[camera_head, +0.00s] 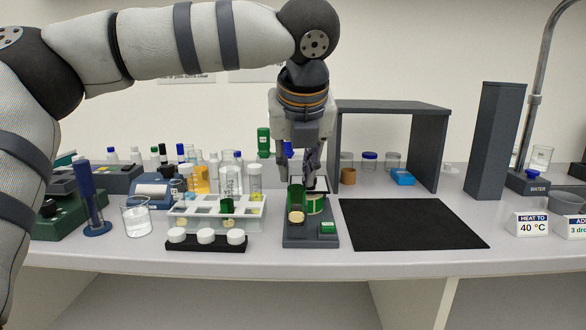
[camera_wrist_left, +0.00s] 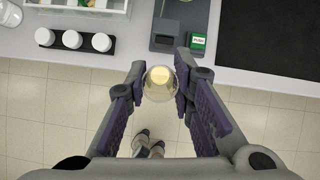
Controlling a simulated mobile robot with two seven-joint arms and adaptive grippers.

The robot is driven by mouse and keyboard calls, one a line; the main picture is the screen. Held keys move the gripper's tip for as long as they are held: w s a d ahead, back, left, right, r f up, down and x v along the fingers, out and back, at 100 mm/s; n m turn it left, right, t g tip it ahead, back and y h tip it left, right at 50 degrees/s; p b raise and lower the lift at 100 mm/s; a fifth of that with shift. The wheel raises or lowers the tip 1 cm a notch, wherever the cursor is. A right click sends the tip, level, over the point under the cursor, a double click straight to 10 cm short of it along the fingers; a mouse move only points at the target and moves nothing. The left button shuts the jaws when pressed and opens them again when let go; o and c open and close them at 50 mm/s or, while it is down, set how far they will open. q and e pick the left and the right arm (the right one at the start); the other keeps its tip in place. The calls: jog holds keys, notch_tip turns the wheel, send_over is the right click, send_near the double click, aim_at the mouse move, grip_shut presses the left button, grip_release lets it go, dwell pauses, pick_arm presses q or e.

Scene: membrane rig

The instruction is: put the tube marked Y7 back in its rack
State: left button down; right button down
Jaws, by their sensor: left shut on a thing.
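My left gripper (camera_head: 303,178) points down and is shut on a clear tube (camera_head: 297,204) with a green band and pale yellow contents. In the left wrist view the tube (camera_wrist_left: 160,82) is seen end-on between the fingertips (camera_wrist_left: 160,90). It hangs upright in front of or over a dark grey device (camera_head: 298,241); I cannot tell whether they touch. Its marking is not readable. My right gripper is out of view.
A black holder with three white caps (camera_head: 206,236) lies in front of the rack. A beaker (camera_head: 137,216) and a blue stand (camera_head: 94,200) are left of it. A black mat (camera_head: 410,224) lies clear to the right. Bottles and a grey shelf frame (camera_head: 430,150) stand behind.

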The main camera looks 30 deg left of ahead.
pick_arm(q)
jog(key=shift+w+f, duration=0.1)
jog(key=shift+f, duration=0.2)
